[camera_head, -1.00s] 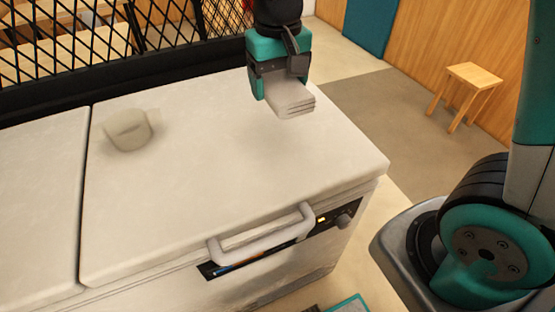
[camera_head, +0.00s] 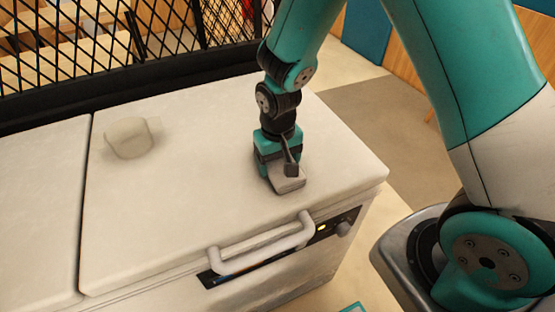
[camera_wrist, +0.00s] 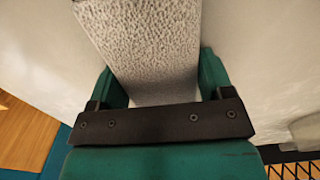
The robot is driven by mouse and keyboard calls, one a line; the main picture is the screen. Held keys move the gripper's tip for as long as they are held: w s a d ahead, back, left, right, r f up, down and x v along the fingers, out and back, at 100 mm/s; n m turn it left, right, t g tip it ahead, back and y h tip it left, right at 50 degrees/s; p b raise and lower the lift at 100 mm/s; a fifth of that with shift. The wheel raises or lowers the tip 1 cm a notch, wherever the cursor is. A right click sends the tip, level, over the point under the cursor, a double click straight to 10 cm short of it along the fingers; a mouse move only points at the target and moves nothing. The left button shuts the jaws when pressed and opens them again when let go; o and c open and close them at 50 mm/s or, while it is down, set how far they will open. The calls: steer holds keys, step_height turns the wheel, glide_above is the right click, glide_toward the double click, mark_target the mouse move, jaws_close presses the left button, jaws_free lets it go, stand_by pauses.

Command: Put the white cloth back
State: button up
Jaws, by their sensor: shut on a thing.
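The white cloth (camera_head: 289,184) is a small folded stack held in my gripper (camera_head: 280,178). My gripper points down over the right part of the white lid (camera_head: 190,200), behind the handle. In the head view the cloth is at or just above the lid surface; I cannot tell whether it touches. In the wrist view the textured cloth (camera_wrist: 150,50) fills the space between the two teal fingers of my gripper (camera_wrist: 165,80). My gripper is shut on it.
A pale cup-like item (camera_head: 130,137) stands on the lid at the back left. The white handle (camera_head: 262,245) rises at the lid's front edge. A black mesh barrier (camera_head: 120,50) runs along the back. The lid between cup and gripper is clear.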

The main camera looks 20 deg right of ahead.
steer(key=shift+f, duration=0.1)
steer(key=o, duration=0.5)
steer(key=shift+f, duration=0.1)
steer(key=o, duration=0.5)
steer(key=shift+c, duration=0.2)
steer(key=shift+w+r, duration=0.1)
steer(key=shift+r, duration=0.45)
step_height(320, 180, up, 12)
steer(key=s+a+r+n+y, duration=0.2)
steer(key=s+r+n, duration=0.1)
steer(key=s, duration=0.6)
steer(key=s+a+r+n+y, duration=0.2)
steer(key=s+r+n, duration=0.2)
steer(key=s, duration=0.5)
step_height(320, 180, up, 2)
steer(key=shift+s+a+r+b, duration=0.1)
steer(key=shift+s+a+b, duration=0.2)
steer(key=shift+a+b, duration=0.1)
